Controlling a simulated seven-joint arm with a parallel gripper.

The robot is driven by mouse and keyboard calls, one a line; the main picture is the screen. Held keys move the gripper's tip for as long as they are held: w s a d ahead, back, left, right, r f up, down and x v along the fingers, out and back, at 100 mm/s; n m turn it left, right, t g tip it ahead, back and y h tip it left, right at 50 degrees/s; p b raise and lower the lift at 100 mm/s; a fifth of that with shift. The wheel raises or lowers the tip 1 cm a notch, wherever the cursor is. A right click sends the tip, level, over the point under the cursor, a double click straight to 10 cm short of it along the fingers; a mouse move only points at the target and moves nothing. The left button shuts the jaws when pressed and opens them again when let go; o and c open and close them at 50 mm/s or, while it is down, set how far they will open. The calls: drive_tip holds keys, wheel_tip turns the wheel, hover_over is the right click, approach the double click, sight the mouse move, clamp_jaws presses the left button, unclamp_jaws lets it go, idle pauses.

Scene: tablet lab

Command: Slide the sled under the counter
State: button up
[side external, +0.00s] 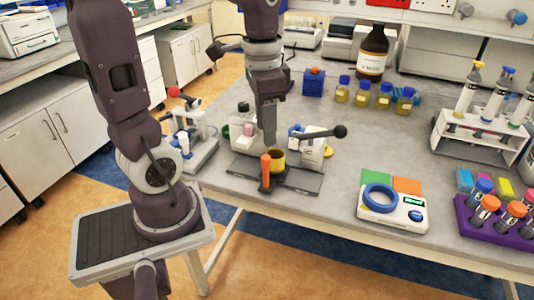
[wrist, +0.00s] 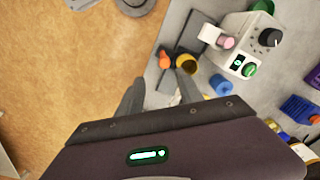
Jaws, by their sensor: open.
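The sled appears to be the dark part bearing an upright orange handle (side external: 265,168) and a yellow cup (side external: 277,157), on a dark base plate (side external: 305,184) near the table's front edge. The orange handle (wrist: 164,60) and yellow cup (wrist: 187,63) also show in the wrist view, just beyond my fingers. The counter appears to be the white machine (side external: 312,156) with knobs behind the plate; it also shows in the wrist view (wrist: 232,40). My gripper (side external: 269,140) is open and empty, pointing down above the handle and cup; it partly hides the machine. The wrist view shows its spread fingers (wrist: 158,88).
A black-knobbed lever (side external: 338,131) sticks out to the right of the machine. A microscope-like device (side external: 192,140) stands to the left. A scale with a blue ring (side external: 381,197) and a purple tube rack (side external: 490,226) lie right. Amber-filled bottles (side external: 363,96) stand behind.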

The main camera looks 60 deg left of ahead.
sight(266, 157)
drive_tip(key=shift+g, duration=0.3)
drive_tip(key=f, duration=0.5)
drive_tip(key=a+f, duration=0.1)
drive_tip(key=f, duration=0.2)
drive_tip(key=shift+w+a+f, duration=0.1)
drive_tip(key=shift+w+f, duration=0.05)
drive_tip(key=shift+w, duration=0.1)
clamp_jaws()
idle(0.7)
